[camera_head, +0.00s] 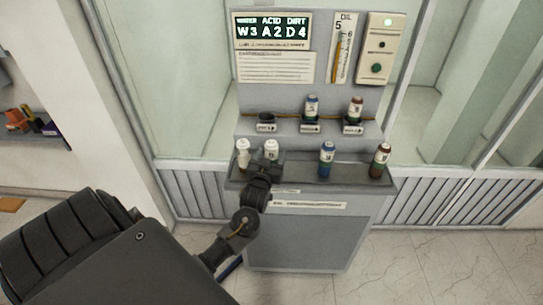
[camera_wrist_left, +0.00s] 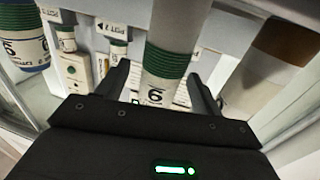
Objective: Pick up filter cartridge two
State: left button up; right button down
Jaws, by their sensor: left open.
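My left gripper (camera_head: 268,165) is at the front shelf of the grey cabinet, low at the second white cartridge (camera_head: 271,149) from the left. In the left wrist view the left gripper (camera_wrist_left: 160,72) is open, one finger on each side of a pale cartridge (camera_wrist_left: 172,32) with a green band and a numbered label. I cannot tell whether the fingers touch it. Another white cartridge (camera_head: 242,152) stands just left of it. A blue cartridge (camera_head: 326,158) and a dark red one (camera_head: 380,160) stand further right. Which is number two is not readable. My right gripper is not in view.
A display (camera_head: 271,27) reads "W3 A2 D4". A gauge (camera_head: 342,48) and a panel with a green button (camera_head: 380,48) are beside it.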

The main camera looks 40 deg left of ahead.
pick_arm(q)
jog(key=shift+p+x, duration=0.3)
jog(key=shift+x, duration=1.3)
jog(key=shift+f, duration=0.15)
jog(key=shift+s, duration=0.1)
jog(key=c, duration=1.2)
